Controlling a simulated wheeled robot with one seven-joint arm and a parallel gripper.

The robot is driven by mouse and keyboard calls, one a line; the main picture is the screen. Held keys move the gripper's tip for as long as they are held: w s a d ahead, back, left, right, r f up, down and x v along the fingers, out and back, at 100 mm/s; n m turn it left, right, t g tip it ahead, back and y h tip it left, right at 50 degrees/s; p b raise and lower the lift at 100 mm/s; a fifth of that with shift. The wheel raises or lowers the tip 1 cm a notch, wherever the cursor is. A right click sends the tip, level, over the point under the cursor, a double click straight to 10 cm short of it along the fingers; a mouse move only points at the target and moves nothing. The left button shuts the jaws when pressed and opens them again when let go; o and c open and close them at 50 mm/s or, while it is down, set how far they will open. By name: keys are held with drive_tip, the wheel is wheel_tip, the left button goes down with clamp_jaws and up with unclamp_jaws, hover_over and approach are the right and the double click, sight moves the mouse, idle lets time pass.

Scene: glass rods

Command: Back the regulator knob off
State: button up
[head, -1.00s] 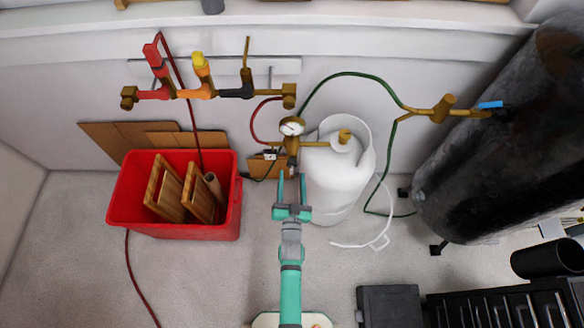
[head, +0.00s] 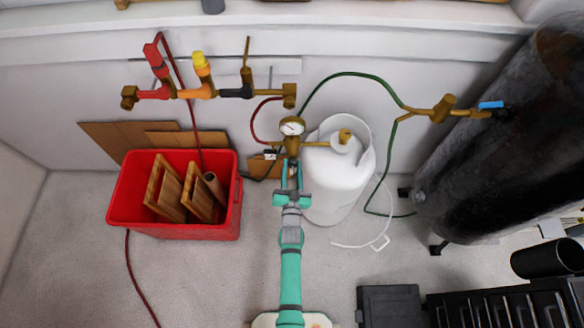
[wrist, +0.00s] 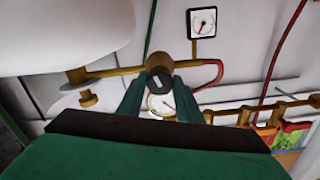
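The regulator (head: 291,144) is a brass body with a round white gauge (head: 291,126), beside the white gas cylinder (head: 335,186). Its knob (wrist: 158,84) is dark with a pale mark on its face, below the brass body. My gripper (head: 291,170) reaches up from below with one finger on each side of the knob. In the wrist view no clear gap shows between the fingertips and the knob, so it looks shut on it. The gauge shows partly behind the knob in the wrist view (wrist: 163,103).
A red bin (head: 175,231) with wooden boards stands left. A brass manifold with red, yellow and black valves (head: 201,66) is on the wall above. A green hose (head: 350,74) arches right toward a large dark tank (head: 510,140). A black case (head: 390,306) sits at lower right.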

drive_tip(key=shift+n, duration=0.4)
drive_tip(key=shift+d+n, duration=0.1)
drive_tip(key=shift+n, duration=0.5)
drive_tip(key=n, duration=1.1)
drive_tip(key=shift+n, duration=0.7)
drive_tip(key=o, duration=1)
drive_tip(key=shift+o, duration=0.2)
